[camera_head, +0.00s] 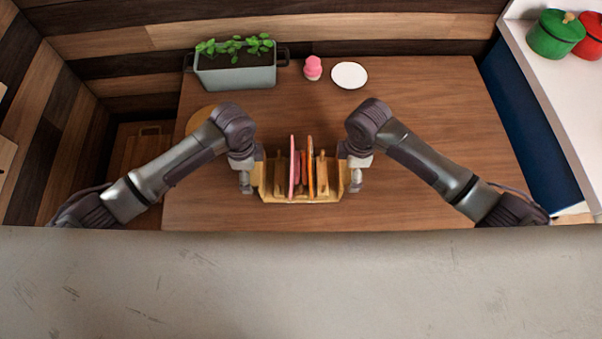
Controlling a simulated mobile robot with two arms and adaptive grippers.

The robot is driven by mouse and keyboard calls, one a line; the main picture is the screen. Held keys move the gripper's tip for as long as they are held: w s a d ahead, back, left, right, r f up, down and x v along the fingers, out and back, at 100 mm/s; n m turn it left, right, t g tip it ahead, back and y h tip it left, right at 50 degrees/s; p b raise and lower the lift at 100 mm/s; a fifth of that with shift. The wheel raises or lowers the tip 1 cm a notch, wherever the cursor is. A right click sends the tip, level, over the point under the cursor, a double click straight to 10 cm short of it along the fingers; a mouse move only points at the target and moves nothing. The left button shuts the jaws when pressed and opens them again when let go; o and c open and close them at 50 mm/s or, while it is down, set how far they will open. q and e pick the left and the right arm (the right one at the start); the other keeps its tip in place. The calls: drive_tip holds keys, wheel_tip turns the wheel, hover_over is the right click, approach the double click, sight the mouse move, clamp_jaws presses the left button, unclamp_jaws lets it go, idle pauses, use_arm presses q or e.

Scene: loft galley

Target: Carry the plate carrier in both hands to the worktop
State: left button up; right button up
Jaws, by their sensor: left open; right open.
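The plate carrier (327,197) is a light wooden rack on the brown wooden table. It holds a pink plate (293,168) and an orange plate (310,168) on edge, side by side. My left gripper (246,186) is open at the carrier's left end. My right gripper (355,184) is open at its right end. I cannot tell whether the fingers touch the carrier, as the grippers hide its ends. A white worktop (545,95) shows at the upper right.
The brown table (420,110) has a grey planter (237,77) with green leaves, a pink-topped item (312,68) and a white saucer (349,75) at the back. A round wooden board (198,120) lies partly behind my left arm. Green (550,40) and red (592,40) pots stand on the worktop.

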use_arm(q)
drive_tip(key=c, duration=1.1)
use_arm(e)
drive_tip(key=c, duration=1.1)
use_arm(q)
drive_tip(key=shift+w+r, duration=0.1)
drive_tip(key=shift+r, duration=0.1)
use_arm(e)
drive_tip(key=shift+r, duration=0.15)
use_arm(q)
wheel_tip(320, 180, up, 5)
drive_tip(key=p, duration=0.5)
use_arm(e)
wheel_tip(320, 180, up, 5)
drive_tip(key=shift+f, duration=0.1)
use_arm(q)
drive_tip(key=shift+f, duration=0.15)
